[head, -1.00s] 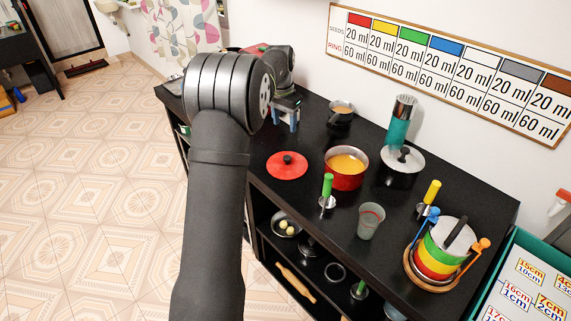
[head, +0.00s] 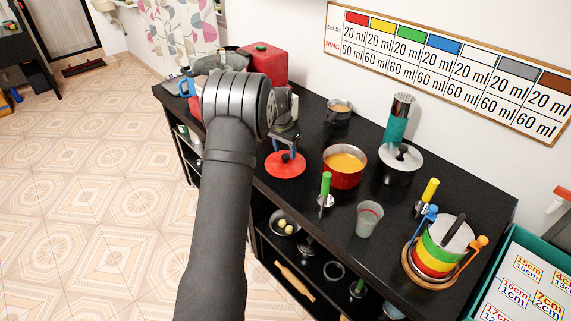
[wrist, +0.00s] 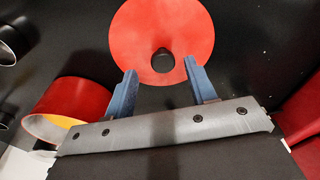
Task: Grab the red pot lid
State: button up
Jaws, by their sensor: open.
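The red pot lid (head: 285,168) is a flat red disc with a black knob, lying on the black counter left of the red pot. In the wrist view the red lid (wrist: 160,22) is at the top centre, with its black knob (wrist: 162,62) just beyond the gap between my fingers. My gripper (head: 284,148) has blue fingers and hovers above the lid. In the wrist view my gripper (wrist: 159,78) is open and empty, its two fingertips spread on either side of the knob's line. I cannot tell the exact height of the fingertips over the lid.
The red pot (head: 344,180) with orange contents stands close right of the lid. A red box (head: 265,62) stands behind my arm. Counter in front of the lid is narrow.

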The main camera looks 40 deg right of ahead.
aim_at(286, 156)
jog(key=f, duration=0.2)
jog(key=d+f, duration=0.1)
jog(key=f, duration=0.1)
jog(key=shift+w+f, duration=0.1)
jog(key=shift+w, duration=0.15)
jog(key=c, duration=1.1)
